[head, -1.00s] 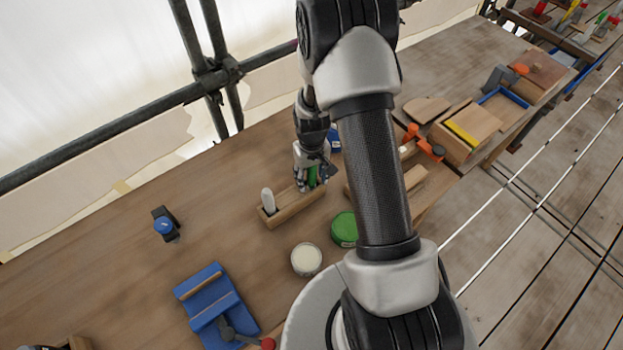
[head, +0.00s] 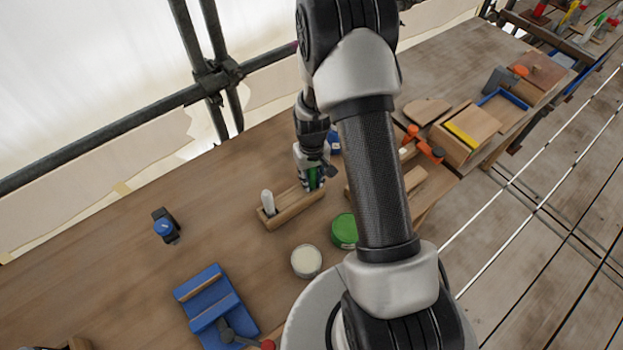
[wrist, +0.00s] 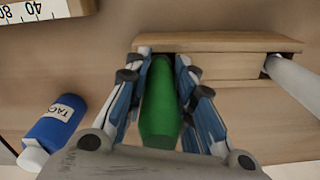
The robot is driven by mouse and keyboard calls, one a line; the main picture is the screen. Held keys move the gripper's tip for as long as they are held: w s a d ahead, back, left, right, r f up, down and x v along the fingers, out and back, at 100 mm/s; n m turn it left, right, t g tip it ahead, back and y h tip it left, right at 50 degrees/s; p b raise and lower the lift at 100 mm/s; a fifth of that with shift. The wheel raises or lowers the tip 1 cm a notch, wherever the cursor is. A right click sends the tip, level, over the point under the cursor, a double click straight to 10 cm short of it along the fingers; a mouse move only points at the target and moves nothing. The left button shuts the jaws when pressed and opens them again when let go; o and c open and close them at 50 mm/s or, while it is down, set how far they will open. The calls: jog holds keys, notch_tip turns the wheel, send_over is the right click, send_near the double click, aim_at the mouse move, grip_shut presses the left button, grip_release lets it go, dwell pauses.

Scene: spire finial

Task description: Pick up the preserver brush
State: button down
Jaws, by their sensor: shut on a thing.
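A green handle, which I take to be the preserver brush (wrist: 160,104), stands in one end of a wooden holder (wrist: 218,66). My gripper (wrist: 163,72) is shut on this green handle, with a finger on each side of it in the wrist view. In the head view my gripper (head: 311,180) is at the right end of the wooden holder (head: 291,208), and the green handle (head: 313,178) shows between its fingers. The lower end of the brush is hidden. I cannot tell whether it is lifted at all.
A white handle (head: 267,199) stands in the holder's left end. A green tin (head: 344,230) and a pale round tub (head: 306,261) stand in front of the holder. The bench's left part is mostly clear.

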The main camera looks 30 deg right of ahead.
notch_tip(320, 180, up, 20)
jog(key=p, duration=0.3)
jog(key=shift+p, duration=0.35)
dwell(0.4)
